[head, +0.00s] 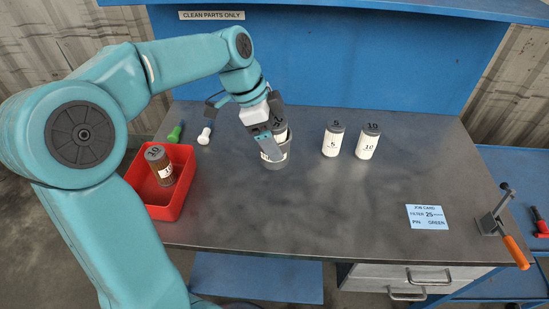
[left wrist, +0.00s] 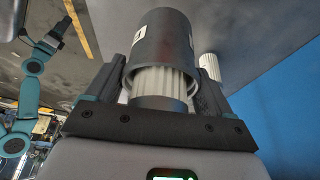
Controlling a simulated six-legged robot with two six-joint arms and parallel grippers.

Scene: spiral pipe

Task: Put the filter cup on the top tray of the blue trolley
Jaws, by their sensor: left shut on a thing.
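The filter cup (head: 276,161) is a dark grey cylinder with a white label, at the middle rear of the grey bench. My left gripper (head: 268,143) is shut on it from above. In the left wrist view the cup (left wrist: 162,42) sits between the two fingers, with a white pleated filter (left wrist: 158,80) inside it. I cannot tell whether the cup touches the bench. The blue trolley (head: 516,165) stands at the right beyond the bench edge, partly cut off. My right gripper (left wrist: 52,33) shows small at the left of the wrist view, its jaws unclear.
Two white filters (head: 333,140) (head: 368,142) stand right of the cup. A red bin (head: 181,207) with a brown filter (head: 159,165) is at left. Green (head: 175,133) and white (head: 205,135) pins lie behind it. An orange-handled lever clamp (head: 513,248) sits at the bench's right edge.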

